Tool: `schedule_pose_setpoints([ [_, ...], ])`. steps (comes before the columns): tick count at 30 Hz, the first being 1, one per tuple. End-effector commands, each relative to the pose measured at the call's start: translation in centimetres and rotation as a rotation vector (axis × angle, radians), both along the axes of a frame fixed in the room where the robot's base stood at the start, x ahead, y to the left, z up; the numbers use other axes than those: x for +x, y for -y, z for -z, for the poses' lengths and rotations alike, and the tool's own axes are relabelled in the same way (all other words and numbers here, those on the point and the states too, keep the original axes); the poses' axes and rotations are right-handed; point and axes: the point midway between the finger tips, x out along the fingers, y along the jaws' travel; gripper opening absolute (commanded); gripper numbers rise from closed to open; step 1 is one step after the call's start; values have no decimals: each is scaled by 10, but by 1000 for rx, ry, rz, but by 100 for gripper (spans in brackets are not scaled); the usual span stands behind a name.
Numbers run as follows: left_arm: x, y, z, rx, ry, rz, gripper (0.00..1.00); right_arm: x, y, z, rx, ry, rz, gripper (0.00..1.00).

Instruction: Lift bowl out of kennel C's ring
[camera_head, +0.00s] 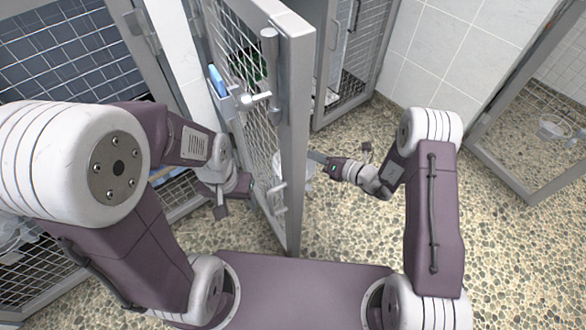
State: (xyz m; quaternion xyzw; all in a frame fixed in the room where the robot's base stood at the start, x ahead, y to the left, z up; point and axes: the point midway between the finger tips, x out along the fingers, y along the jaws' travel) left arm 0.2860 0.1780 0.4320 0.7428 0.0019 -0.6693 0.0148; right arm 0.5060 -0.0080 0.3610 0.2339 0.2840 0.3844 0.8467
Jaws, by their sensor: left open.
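A pale round thing, which looks like a bowl (306,184), shows beside the edge of the open mesh door (296,120). The door frame hides part of it, and I cannot tell if it sits in a ring. My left gripper (232,198) is open, on the left side of the door, apart from that bowl. My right gripper (348,160) is on the other side of the door, close to the bowl's upper right. Its fingers are small and unclear, so I cannot tell its jaw state. No kennel letter is readable.
A bowl-like thing (552,130) shows behind the right kennel's mesh. Another pale one (18,238) is at the lower left. A blue item (217,80) is at the door's latch side. Pebbled floor (350,225) is open between the door and my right arm.

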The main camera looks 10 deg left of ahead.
Motion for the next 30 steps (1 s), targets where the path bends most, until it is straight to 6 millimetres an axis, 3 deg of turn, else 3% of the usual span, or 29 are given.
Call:
schedule_pose_setpoints([
  [25,0,0,0,0,0,0,62,-1,0,2,-2,-3,0,0],
  [30,0,0,-10,0,0,0,62,-1,0,-11,-2,-1,0,0],
])
